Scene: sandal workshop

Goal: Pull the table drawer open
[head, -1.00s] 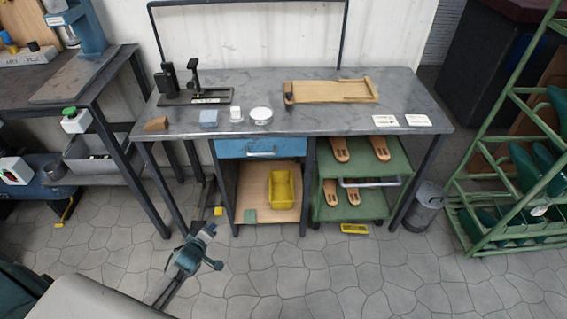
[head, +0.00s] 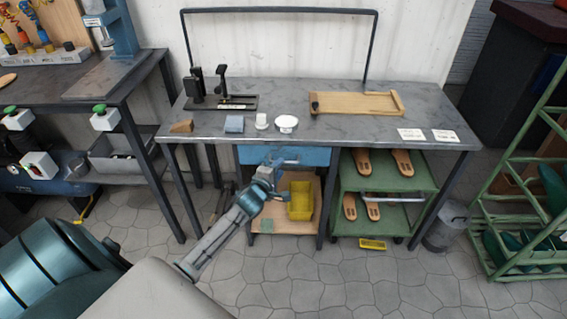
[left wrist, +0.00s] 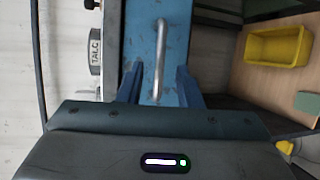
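The blue table drawer (head: 315,157) sits under the left half of the grey worktable (head: 330,128), its front looking flush with the frame. Its silver bar handle (left wrist: 160,50) runs upright in the left wrist view. My left gripper (head: 274,170) is at the drawer front in the head view and hides part of the handle. In the left wrist view its two blue fingers (left wrist: 159,85) are apart, with the near end of the handle between them; I see no contact. My right gripper is not in view.
Below the drawer, a yellow bin (head: 301,200) stands on a wooden shelf. A green cart (head: 385,180) with sandal soles is to the right, beside a grey waste bin (head: 446,226). Small items stand on the tabletop.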

